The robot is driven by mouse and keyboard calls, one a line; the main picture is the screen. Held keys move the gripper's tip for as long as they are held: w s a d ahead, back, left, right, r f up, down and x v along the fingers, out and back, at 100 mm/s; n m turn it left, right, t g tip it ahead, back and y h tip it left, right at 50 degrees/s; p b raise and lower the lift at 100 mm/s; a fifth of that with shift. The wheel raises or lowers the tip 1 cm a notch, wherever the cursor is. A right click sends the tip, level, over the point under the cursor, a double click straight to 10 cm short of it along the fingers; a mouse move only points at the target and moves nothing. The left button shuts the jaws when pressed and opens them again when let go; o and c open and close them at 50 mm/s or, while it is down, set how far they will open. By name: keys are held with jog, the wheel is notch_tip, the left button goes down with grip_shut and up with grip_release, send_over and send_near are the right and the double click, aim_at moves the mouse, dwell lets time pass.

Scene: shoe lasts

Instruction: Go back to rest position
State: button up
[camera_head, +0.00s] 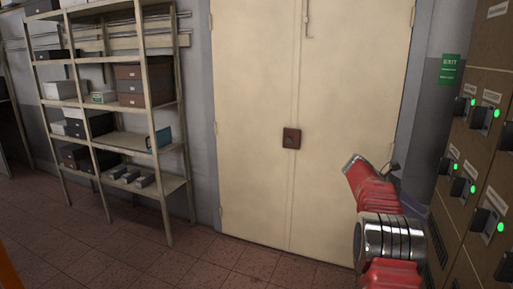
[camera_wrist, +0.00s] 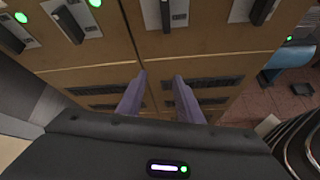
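My gripper (camera_wrist: 160,76) shows in the wrist view as two purple fingers that stand apart with nothing between them. It is open and empty, in front of the brown cabinet (camera_wrist: 225,68) with its dark slots. In the head view my red arm reaches up on the right, in front of the cream double door's right edge. There my gripper is mostly hidden behind the arm, with only a bit of purple beside it. The cabinet (camera_head: 483,165) stands right of the arm and carries several lock units with green lights.
The cream double door (camera_head: 250,120) is closed and has a brown square plate (camera_head: 291,138). A shelf rack (camera_head: 165,125) with several boxes stands at the left. A green exit sign (camera_head: 450,69) hangs beside the cabinet. The tiled floor (camera_head: 110,240) in front is clear.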

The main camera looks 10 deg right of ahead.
jog(key=s+a+f+m+t+y, duration=0.2)
jog(key=s+a+m+y, duration=0.15)
jog(key=a, duration=0.65)
jog(key=s+a+f+m+t+y, duration=0.2)
jog(key=s+a+m, duration=0.15)
jog(key=a, duration=0.75)
jog(key=s+a+r+m+t+y, duration=0.1)
jog(key=s+a+r+t+y, duration=0.1)
jog(key=s+a, duration=0.9)
jog(key=s+a+r+m+t+y, duration=0.1)
jog(key=s+a+r+t+y, duration=0.2)
jog(key=s+a, duration=0.9)
jog(key=a+t, duration=0.2)
jog(key=a, duration=0.1)
jog(key=shift+s+r, duration=0.15)
jog(key=shift+s, duration=0.1)
jog(key=shift+a, duration=0.15)
